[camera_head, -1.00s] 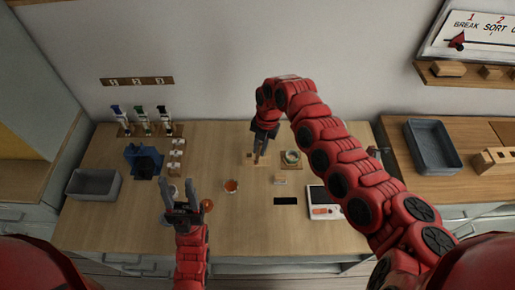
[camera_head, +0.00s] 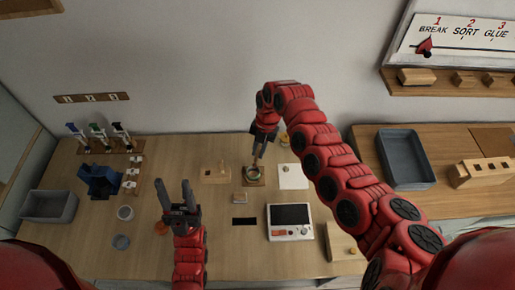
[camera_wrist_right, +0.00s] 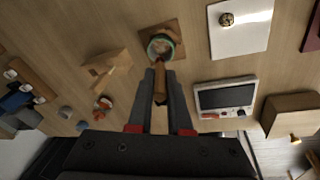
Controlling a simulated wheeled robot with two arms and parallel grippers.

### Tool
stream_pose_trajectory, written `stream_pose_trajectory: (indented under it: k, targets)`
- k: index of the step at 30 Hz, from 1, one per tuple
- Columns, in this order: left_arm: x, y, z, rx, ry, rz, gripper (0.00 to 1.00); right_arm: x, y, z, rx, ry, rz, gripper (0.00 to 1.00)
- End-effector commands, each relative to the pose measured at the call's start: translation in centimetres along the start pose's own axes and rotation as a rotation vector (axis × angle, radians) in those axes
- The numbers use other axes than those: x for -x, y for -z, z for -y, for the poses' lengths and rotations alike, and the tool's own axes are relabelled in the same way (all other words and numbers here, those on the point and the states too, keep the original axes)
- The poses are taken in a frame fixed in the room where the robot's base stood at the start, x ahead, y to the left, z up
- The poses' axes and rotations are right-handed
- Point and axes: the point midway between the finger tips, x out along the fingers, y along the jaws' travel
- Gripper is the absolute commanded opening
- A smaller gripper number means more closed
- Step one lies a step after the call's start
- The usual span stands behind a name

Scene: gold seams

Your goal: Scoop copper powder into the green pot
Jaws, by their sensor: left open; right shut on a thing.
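The green pot (camera_head: 254,174) is a small round bowl with a green rim on a square wooden board; it also shows in the right wrist view (camera_wrist_right: 160,45). My right gripper (camera_head: 257,156) is shut on a slim brown wooden handle (camera_wrist_right: 160,76), whose far end reaches the pot's near rim. I cannot tell whether it is inside or above the pot. The copper powder (camera_head: 161,228) shows as an orange patch partly hidden beside my left gripper; a dish with orange content is in the right wrist view (camera_wrist_right: 102,103). My left gripper (camera_head: 175,188) is open and empty.
A wooden stand (camera_head: 215,174) is left of the pot, a white sheet (camera_head: 293,177) right of it. A device with a dark screen (camera_head: 290,222) sits nearer me.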

Motion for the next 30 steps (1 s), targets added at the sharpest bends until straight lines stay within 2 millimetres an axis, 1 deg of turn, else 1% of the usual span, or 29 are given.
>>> stream_pose_trajectory:
  k: [1, 3, 7, 18, 22, 30]
  targets:
    - [0.6, -0.1, 0.0, 0.000, 0.000, 0.000, 0.50, -0.8, -0.1, 0.1, 0.001, 0.000, -0.001, 0.00]
    - [0.9, -0.1, -0.1, 0.000, 0.000, 0.000, 0.50, -1.3, -0.3, 0.2, 0.000, 0.001, -0.001, 0.00]
    - [1.6, -0.3, -0.1, 0.000, 0.000, 0.000, 0.50, -2.4, -0.6, 0.5, -0.001, 0.001, -0.001, 0.00]
    - [3.4, -0.6, -0.2, 0.000, 0.000, 0.000, 0.50, -5.3, -0.7, 0.4, 0.001, -0.001, 0.002, 0.00]
    - [3.6, -0.6, -0.2, 0.000, 0.000, 0.000, 0.50, -5.7, -0.6, 0.4, 0.000, 0.000, 0.001, 0.00]
    - [3.5, -0.6, -0.2, 0.000, 0.000, 0.000, 0.50, -5.7, -0.6, 0.4, 0.000, -0.001, 0.001, 0.00]
